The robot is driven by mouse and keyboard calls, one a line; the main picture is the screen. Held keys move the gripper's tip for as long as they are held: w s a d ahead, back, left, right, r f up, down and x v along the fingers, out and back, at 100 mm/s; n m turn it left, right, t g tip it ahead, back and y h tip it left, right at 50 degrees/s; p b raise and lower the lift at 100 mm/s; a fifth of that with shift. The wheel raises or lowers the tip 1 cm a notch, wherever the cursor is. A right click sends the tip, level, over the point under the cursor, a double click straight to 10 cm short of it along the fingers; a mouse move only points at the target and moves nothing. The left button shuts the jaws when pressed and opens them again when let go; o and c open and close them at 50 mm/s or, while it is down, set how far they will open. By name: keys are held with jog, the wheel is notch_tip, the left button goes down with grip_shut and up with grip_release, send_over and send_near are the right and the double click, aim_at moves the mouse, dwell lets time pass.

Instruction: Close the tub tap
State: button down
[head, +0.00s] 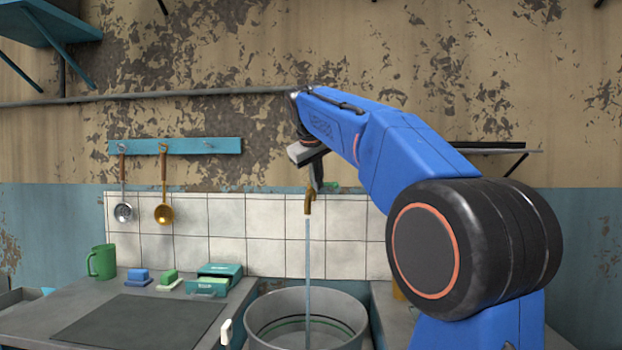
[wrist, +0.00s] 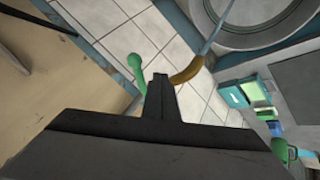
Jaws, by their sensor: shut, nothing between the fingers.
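The tub tap has a brass spout (head: 308,204) on the tiled wall, and a stream of water (head: 308,260) runs from it into the round metal tub (head: 262,324). A bit of its green handle (head: 331,187) shows just right of my gripper (head: 317,186). In the wrist view, my gripper (wrist: 160,78) is shut and empty. Its tips appear between the green handle (wrist: 135,68) on the left and the brass spout (wrist: 188,73) on the right. I cannot tell whether the fingers touch the handle. My gripper partly hides the tap in the head view.
The counter left of the tub holds a green mug (head: 102,262), a blue block (head: 138,275), a green block (head: 169,278) and a teal box (head: 219,271). Ladles hang from a teal rack (head: 180,146). A shelf (head: 500,151) is behind my arm.

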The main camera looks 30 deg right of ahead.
jog(key=shift+w+d+r, duration=0.15)
jog(key=shift+w+d, duration=0.05)
jog(key=shift+d, duration=0.65)
